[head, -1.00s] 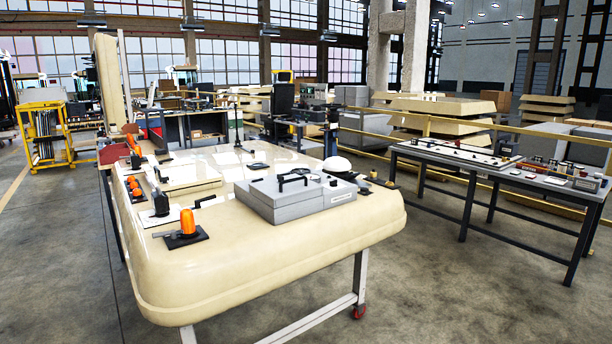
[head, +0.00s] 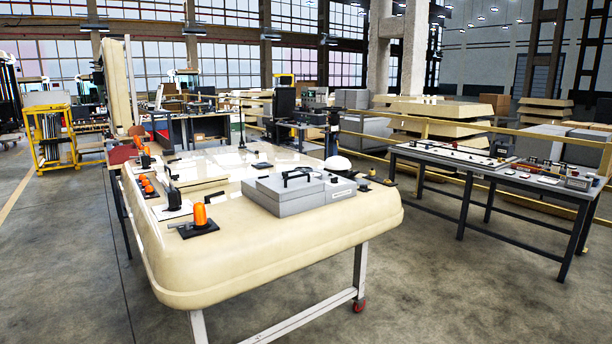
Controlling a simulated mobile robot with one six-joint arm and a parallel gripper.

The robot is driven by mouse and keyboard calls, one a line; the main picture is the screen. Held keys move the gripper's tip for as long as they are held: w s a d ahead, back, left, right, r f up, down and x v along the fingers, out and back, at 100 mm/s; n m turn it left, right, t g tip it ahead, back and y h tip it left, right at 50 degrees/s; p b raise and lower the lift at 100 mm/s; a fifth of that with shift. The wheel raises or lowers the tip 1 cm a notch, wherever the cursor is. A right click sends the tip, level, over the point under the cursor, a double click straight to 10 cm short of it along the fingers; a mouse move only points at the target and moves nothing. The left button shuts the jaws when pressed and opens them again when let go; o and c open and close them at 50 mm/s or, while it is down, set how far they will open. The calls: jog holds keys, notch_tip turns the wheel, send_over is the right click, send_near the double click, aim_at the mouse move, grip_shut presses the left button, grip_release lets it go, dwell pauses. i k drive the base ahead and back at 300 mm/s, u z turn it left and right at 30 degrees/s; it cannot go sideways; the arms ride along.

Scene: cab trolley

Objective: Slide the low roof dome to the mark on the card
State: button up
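A low white dome (head: 337,164) sits on the cream roof panel (head: 290,248), behind the right end of a grey box. I cannot tell whether it is the low roof dome of the task. Pale flat sheets (head: 190,171) lie on the left part of the panel. I cannot make out a card with a mark on it. My gripper is not in view.
The grey box (head: 300,198) with a black handle and several orange beacons (head: 200,215) stand on the panel, which rests on a wheeled trolley frame (head: 360,280). A dark table (head: 475,167) with small parts stands right. Bare floor lies between and in front.

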aim_at(339, 166)
jog(key=u, duration=0.5)
jog(key=k, duration=0.75)
jog(key=z, duration=0.2)
jog(key=i, duration=1.9)
jog(key=u, duration=0.3)
